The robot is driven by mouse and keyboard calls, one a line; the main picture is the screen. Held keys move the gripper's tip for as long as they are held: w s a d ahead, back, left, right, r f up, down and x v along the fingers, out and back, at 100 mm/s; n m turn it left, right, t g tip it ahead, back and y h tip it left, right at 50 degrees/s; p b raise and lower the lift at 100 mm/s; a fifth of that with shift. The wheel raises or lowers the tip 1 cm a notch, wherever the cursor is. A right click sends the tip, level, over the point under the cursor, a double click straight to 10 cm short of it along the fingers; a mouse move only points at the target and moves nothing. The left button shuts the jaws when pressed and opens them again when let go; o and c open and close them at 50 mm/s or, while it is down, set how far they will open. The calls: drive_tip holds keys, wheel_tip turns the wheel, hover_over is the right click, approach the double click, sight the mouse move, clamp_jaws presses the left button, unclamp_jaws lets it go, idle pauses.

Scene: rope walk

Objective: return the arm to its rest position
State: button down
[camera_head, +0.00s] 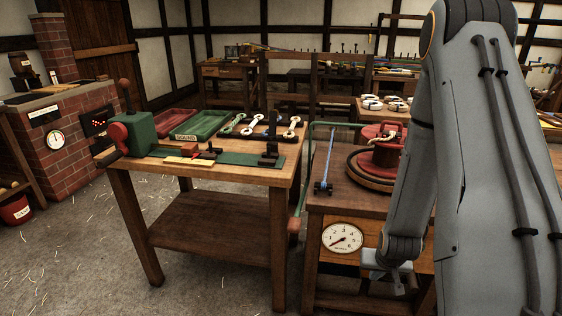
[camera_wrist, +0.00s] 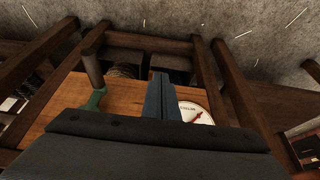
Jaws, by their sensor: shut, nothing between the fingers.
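My grey arm (camera_head: 410,180) fills the right side of the head view and hangs down in front of the right-hand bench. My gripper (camera_head: 397,287) is at its lower end, beside the bench's dial front and partly hidden. In the wrist view my gripper (camera_wrist: 160,78) shows its fingers together, with nothing between them. Behind the fingers are the bench's wooden front and the white dial (camera_wrist: 196,113).
The right-hand bench (camera_head: 340,205) carries a red round device (camera_head: 381,160) and a green frame with a crank. A brick furnace (camera_head: 70,150) stands far left. Straw-strewn floor (camera_head: 80,255) is clear at front left.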

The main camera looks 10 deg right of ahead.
drive_tip(key=s+a+r+n+g+y+p, duration=0.1)
drive_tip(key=s+a+r+p, duration=0.1)
drive_tip(key=a+r, duration=0.55)
drive_tip(key=s+a+r+n+g+p, duration=0.15)
drive_tip(key=a+r, duration=0.25)
drive_tip(key=r, duration=0.6)
drive_tip(key=s+a+r+n+g+p, duration=0.1)
drive_tip(key=s+a+r+g+p, duration=0.1)
drive_tip(key=s+a+r, duration=0.5)
drive_tip(key=s+r, duration=0.3)
drive_tip(key=r, duration=0.2)
drive_tip(key=shift+s+a+r+y+p, duration=0.15)
drive_tip(key=shift+s+a+y+p, duration=0.05)
drive_tip(key=shift+s+y+p, duration=0.1)
